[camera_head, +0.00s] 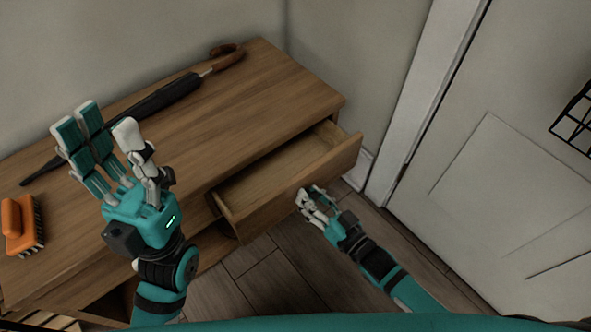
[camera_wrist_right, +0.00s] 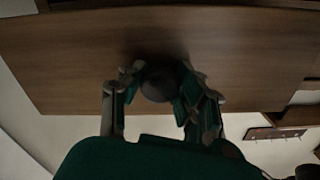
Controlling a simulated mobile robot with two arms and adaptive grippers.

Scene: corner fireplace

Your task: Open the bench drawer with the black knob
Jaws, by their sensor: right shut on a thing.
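The wooden bench drawer (camera_head: 262,180) is pulled partly out of the bench and looks empty inside. My right gripper (camera_head: 314,203) is at the drawer's front. In the right wrist view its fingers are closed around the round black knob (camera_wrist_right: 160,82) on the wooden drawer front (camera_wrist_right: 80,50). The knob is hidden behind my fingers in the head view. My left gripper (camera_head: 100,140) is open and empty, raised above the bench top with its fingers spread.
The wooden bench (camera_head: 240,110) bears a black umbrella (camera_head: 170,92) with a brown handle and an orange brush (camera_head: 18,226). A white door (camera_head: 500,170) stands to the right. Dark floor (camera_head: 265,280) shows below the drawer.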

